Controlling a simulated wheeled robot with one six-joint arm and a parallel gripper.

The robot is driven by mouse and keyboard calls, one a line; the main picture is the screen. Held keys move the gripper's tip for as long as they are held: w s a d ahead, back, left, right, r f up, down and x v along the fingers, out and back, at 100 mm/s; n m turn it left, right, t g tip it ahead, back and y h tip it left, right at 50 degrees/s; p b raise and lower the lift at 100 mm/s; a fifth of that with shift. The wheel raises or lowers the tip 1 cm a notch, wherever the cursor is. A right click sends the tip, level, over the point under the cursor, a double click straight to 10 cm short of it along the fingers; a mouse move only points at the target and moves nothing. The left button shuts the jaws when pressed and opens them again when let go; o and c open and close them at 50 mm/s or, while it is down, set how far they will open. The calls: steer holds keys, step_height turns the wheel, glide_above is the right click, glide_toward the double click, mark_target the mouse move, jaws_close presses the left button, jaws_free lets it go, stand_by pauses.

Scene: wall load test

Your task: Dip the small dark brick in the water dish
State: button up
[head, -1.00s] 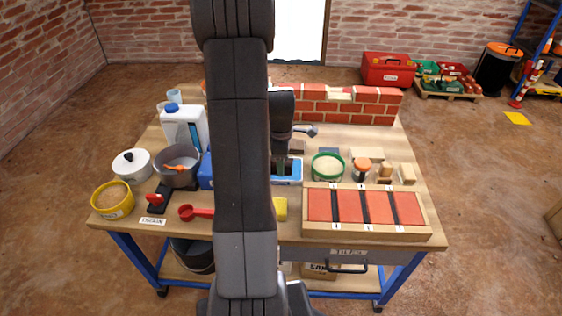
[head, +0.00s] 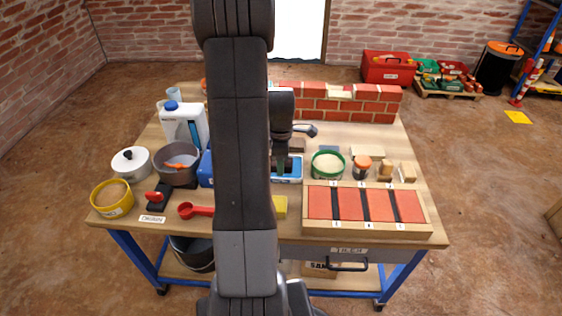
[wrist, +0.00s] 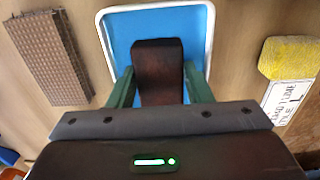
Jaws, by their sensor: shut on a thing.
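In the wrist view my gripper (wrist: 159,90) is shut on the small dark brick (wrist: 158,66), its two green fingers on either side of it. The brick is dark reddish brown. Behind it lies the water dish (wrist: 205,20), blue inside with a white rim. The brick is over or inside the dish; I cannot tell whether it touches the water. In the head view my gripper (head: 281,166) points down at the blue dish (head: 292,179), and my arm hides the dish's left part. The brick is hard to make out there.
A yellow sponge (wrist: 290,57) and a lettered card (wrist: 288,99) lie right of the dish in the wrist view. A ribbed brown block (wrist: 48,58) lies left. In the head view a green-rimmed bowl (head: 328,165), a red-panelled wooden tray (head: 425,227) and a low brick wall (head: 345,104) stand near.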

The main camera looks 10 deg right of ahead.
steer(key=o, duration=1)
steer(key=shift+c, duration=0.2)
steer(key=shift+r, duration=0.1)
step_height(320, 180, up, 14)
steer(key=p, duration=0.3)
steer(key=shift+f, duration=0.25)
